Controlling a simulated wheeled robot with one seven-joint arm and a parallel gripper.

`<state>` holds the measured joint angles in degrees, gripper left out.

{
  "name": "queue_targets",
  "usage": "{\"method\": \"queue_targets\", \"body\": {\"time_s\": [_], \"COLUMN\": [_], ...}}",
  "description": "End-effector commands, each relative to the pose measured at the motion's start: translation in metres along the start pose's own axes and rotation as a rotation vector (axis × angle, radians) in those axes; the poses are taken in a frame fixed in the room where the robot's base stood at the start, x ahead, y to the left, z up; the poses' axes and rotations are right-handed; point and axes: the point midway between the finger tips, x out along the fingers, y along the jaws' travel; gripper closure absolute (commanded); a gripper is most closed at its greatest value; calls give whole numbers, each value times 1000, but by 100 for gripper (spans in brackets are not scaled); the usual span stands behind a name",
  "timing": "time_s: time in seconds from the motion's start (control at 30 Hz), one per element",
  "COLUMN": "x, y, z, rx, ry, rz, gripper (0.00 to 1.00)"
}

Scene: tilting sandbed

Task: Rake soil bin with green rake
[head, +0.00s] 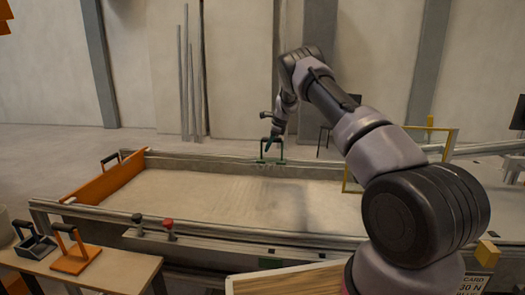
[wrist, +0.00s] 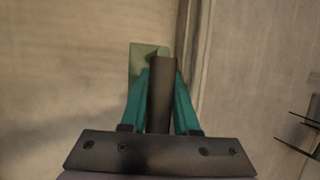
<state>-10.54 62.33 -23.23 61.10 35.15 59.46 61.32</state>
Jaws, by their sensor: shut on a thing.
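The soil bin (head: 190,205) is a long, low, metal-walled bed with pale, mostly smooth soil. My gripper (head: 272,143) is over the bin's far side, near the far wall. It is shut on the green rake (head: 272,161), whose frame and handle show below the fingers. In the wrist view my gripper's teal fingers (wrist: 161,100) close on a dark upright handle, with the rake's green plate (wrist: 148,62) beyond it. I cannot tell whether the rake's lower edge touches the soil.
An orange board (head: 105,183) closes the bin's left end. A side table (head: 95,268) at the front left holds an orange handled tool (head: 75,252) and a dark handled tool (head: 33,243). Red and black knobs (head: 168,224) stand on the front rail. A yellow frame (head: 345,172) stands at the right.

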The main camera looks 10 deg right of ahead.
Motion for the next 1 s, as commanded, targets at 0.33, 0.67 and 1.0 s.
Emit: {"method": "queue_targets", "body": {"time_s": [0.33,0.67,1.0], "x": [19,54,91], "y": [-2,6,14], "z": [-10,-25,-40], "rx": [0,2,-1], "ry": [0,-1,-1], "rz": [0,0,-1], "gripper": [100,100,100]}}
